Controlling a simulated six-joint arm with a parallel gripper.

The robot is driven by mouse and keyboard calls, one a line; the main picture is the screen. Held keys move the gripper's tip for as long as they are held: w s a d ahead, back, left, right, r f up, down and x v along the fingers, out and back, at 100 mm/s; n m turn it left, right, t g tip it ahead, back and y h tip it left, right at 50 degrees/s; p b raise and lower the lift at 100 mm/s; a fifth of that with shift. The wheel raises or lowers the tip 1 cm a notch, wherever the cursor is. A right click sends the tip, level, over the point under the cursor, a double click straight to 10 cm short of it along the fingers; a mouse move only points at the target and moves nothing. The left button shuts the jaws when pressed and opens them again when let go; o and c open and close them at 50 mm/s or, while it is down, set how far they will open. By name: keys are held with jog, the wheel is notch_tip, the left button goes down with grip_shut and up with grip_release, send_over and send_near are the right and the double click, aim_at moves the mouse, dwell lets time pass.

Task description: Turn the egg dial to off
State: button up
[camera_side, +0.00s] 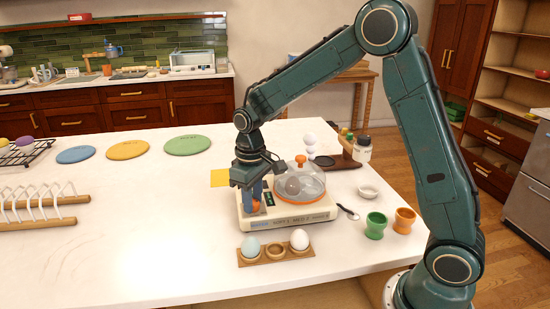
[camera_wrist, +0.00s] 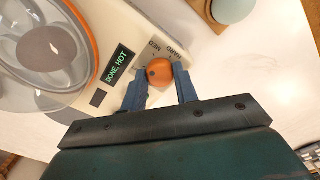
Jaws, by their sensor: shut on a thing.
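The egg cooker (camera_side: 290,219) is a cream box on the white counter. A clear dome (camera_side: 313,182) with an orange knob covers its right part. The orange egg dial (camera_wrist: 160,72) has a dark mark; the printed words MED and HARD show beside it. The cooker's display (camera_wrist: 117,65) reads DONE, HOT in green. My gripper (camera_wrist: 161,80) has its two blue fingers shut on the dial, one on each side. In the side view my gripper (camera_side: 254,200) points down over the cooker's left end and partly hides the dial. The off label is not visible.
An egg holder (camera_side: 275,254) with a blue and a white egg stands in front. Green (camera_side: 375,225) and orange (camera_side: 404,220) egg cups and a white bowl (camera_side: 368,192) are to the right. A white rack (camera_side: 40,205) is at left. Bare counter lies between rack and cooker.

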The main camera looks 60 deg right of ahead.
jog(key=n, duration=0.4)
jog(key=shift+n, duration=0.3)
jog(key=n, duration=0.3)
jog(key=shift+n, duration=0.4)
jog(key=n, duration=0.4)
jog(key=shift+r, duration=0.1)
jog(key=shift+n, duration=2.2)
jog(key=o, duration=1)
jog(key=shift+c, duration=0.2)
notch_tip(320, 180, up, 14)
